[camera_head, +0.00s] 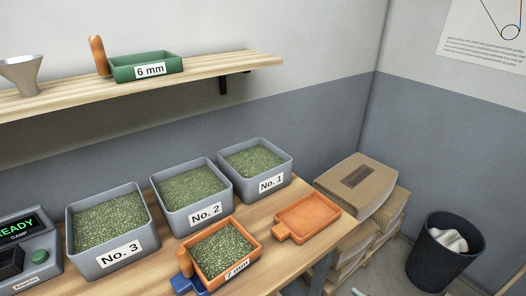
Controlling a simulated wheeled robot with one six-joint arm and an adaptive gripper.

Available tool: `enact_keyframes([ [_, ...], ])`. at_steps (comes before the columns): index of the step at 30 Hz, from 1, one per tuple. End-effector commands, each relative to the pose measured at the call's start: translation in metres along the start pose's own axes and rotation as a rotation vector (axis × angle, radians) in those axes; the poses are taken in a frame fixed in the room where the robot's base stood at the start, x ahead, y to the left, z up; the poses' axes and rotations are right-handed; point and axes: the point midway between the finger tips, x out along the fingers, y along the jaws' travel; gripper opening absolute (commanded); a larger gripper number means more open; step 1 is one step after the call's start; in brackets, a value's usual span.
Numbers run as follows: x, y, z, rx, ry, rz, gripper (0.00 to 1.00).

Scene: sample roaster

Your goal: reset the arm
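My arm and gripper do not show in this view. Three grey bins stand in a row on the wooden bench (295,252), each filled with green beans: No. 3 (119,255), No. 2 (205,215) and No. 1 (271,185). An orange tray labelled 7 mm (238,273) holds green beans in front of No. 2. A blue piece (187,285) shows under its left corner. An empty orange tray (308,219) lies to the right, near the bench's edge.
A wall shelf (225,74) carries a green 6 mm tray (145,67) and a metal funnel (21,72). A machine (30,248) reading READY stands at left.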

Motion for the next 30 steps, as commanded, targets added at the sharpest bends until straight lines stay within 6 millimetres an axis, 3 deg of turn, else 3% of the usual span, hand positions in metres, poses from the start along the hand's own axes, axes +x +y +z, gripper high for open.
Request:
enact_keyframes([
  [8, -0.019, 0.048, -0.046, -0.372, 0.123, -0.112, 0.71],
  [18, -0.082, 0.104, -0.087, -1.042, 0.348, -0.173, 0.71],
  [24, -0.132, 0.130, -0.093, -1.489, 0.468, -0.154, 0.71],
  [30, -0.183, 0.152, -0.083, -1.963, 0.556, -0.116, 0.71],
])
